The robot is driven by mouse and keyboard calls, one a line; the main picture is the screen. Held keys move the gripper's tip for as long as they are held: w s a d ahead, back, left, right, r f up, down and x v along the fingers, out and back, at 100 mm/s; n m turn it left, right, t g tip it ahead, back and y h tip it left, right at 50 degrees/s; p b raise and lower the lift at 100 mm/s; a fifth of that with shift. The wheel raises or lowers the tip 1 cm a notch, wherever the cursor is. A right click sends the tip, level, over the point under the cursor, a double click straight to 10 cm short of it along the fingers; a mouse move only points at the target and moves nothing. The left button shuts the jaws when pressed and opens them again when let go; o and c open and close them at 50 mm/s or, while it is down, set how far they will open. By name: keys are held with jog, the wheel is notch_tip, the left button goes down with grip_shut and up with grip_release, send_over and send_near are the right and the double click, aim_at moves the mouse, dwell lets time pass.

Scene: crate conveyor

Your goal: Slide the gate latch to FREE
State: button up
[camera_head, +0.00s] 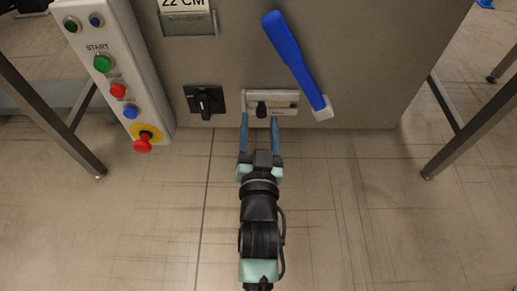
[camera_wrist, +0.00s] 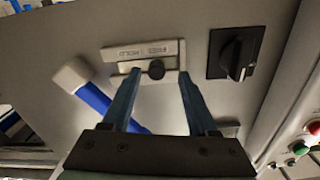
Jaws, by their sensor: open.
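The gate latch is a pale plate (camera_head: 285,99) with a slot and a dark knob (camera_head: 262,109), low on the front of the grey cabinet. In the wrist view the plate (camera_wrist: 130,53) has small lettering that I cannot read, and the knob (camera_wrist: 156,70) shows below it. My gripper (camera_head: 259,118) is open, its two blue fingers pointing at the latch. In the wrist view the gripper (camera_wrist: 160,74) has one fingertip on each side of the knob, with gaps between. I cannot tell whether the tips reach the knob's depth.
A black rotary switch (camera_head: 205,101) is left of the latch. A blue-handled tool with a white end (camera_head: 289,50) slants close to the latch's right. A button panel (camera_head: 114,70) with a red emergency stop (camera_head: 143,146) stands at left. Metal legs flank both sides; the floor between is clear.

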jog(key=s+p, duration=0.4)
jog(key=s, duration=0.8)
jog(key=shift+p, duration=0.4)
